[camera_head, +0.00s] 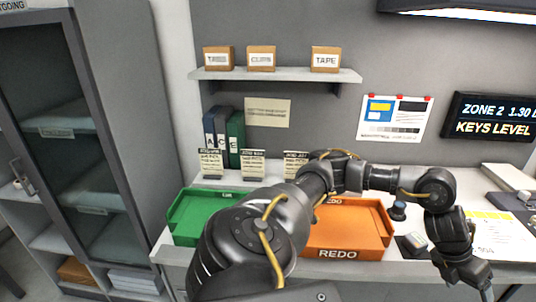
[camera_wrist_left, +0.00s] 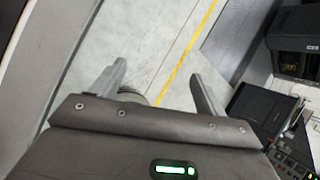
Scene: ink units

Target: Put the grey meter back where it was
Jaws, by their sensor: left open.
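I cannot surely pick out the grey meter. In the head view a small pale device (camera_head: 414,241) sits on a dark pad on the counter, right of the orange REDO tray (camera_head: 345,254); I cannot tell if it is the meter. My left gripper (camera_wrist_left: 158,72) is open in the left wrist view, with bare floor and part of a rounded grey thing (camera_wrist_left: 133,96) showing between its fingers. Nothing is held in it. My right gripper is not seen.
A green tray (camera_head: 186,226) stands left of the orange one, partly behind my arm. A dark knob (camera_head: 398,211) and a paper sheet (camera_head: 492,236) are on the right. A shelf (camera_head: 280,76) with boxes hangs above. A tall cabinet (camera_head: 130,120) stands left.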

